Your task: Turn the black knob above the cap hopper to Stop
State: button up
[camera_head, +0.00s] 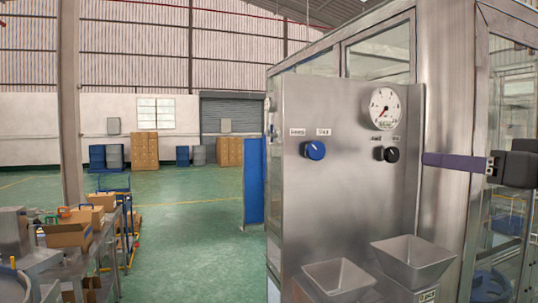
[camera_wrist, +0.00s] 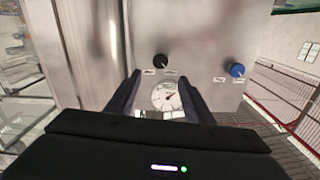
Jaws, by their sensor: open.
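The black knob (camera_head: 389,154) sits on the steel panel (camera_head: 345,205), below a round white gauge (camera_head: 385,108) and above the right-hand metal hopper (camera_head: 414,262). Small labels sit above the knob; I cannot read them or tell its setting. In the head view my gripper (camera_head: 425,159) is right of the knob, pointing left, with a gap between fingertips and knob. In the wrist view the panel appears upside down. My gripper (camera_wrist: 160,79) is open there with nothing held; the gauge shows between its fingers and the knob (camera_wrist: 161,61) just beyond their tips.
A blue knob (camera_head: 315,150) is on the same panel to the left. A second hopper (camera_head: 338,278) stands at lower left of the panel. The glazed machine frame (camera_head: 455,80) is close on the right. Green floor (camera_head: 190,230) is open at left, beside a cluttered bench (camera_head: 70,260).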

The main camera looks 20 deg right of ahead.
aim_at(394, 155)
jog(key=shift+w+a, duration=0.2)
jog(key=shift+w, duration=5.7)
